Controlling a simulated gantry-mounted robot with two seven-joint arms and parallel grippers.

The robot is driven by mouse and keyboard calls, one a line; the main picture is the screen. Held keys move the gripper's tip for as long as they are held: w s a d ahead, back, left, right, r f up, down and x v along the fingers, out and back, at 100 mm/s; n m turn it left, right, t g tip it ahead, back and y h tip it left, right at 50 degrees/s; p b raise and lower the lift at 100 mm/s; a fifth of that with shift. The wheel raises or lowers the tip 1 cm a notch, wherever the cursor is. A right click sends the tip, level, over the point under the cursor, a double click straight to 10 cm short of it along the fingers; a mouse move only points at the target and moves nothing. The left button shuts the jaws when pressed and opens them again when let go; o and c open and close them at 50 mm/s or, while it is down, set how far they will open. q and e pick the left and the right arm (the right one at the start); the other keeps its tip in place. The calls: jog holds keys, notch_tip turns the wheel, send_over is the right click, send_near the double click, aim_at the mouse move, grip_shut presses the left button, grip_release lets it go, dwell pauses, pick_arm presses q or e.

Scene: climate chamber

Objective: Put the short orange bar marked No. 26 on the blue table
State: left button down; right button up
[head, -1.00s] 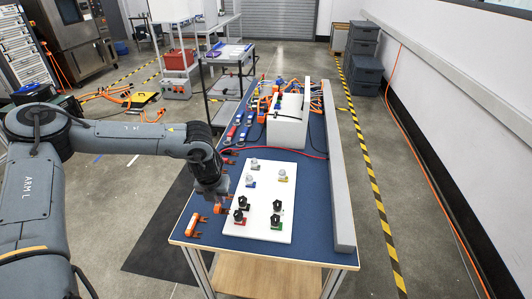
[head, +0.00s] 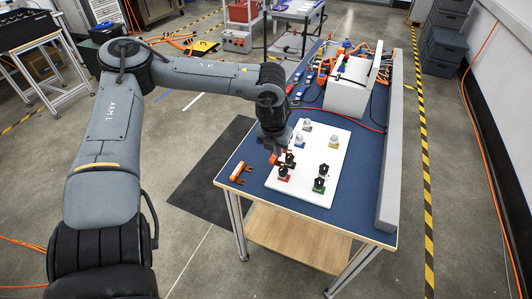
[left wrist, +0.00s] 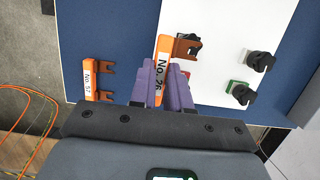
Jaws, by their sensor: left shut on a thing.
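The short orange bar marked No. 26 (left wrist: 162,72) is held between the purple fingers of my left gripper (left wrist: 160,88) in the left wrist view. In the head view, my left gripper (head: 275,152) is over the left edge of the white board, and the bar is mostly hidden there. The blue table (head: 236,190) lies beneath. How high the bar is above it is hard to tell. My right gripper is in neither view.
A second orange bar (head: 240,172) lies on the table left of the board; it also shows in the left wrist view (left wrist: 90,80). The white board (head: 318,150) bears several knobs on coloured bases. A grey rail (head: 390,180) runs along the right edge. Blue surface shows bare at the front.

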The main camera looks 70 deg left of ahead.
aim_at(264, 161)
pick_arm(q)
jog(key=a, duration=0.1)
jog(key=s+a+f+p, duration=0.1)
jog(key=a, duration=0.1)
jog(key=shift+s+a+f, duration=0.35)
jog(key=shift+a+f, duration=0.05)
jog(key=shift+s+a+f+p, duration=0.2)
jog(key=shift+a+f+p, duration=0.25)
jog(key=shift+p, duration=0.35)
jog(key=shift+s+a+f, duration=0.15)
jog(key=shift+a+f, duration=0.1)
jog(key=shift+f, duration=0.05)
jog(key=shift+f+b, duration=0.8)
jog(key=shift+f, duration=1.3)
jog(key=shift+f, duration=0.15)
jog(key=c, duration=1.1)
grip_release()
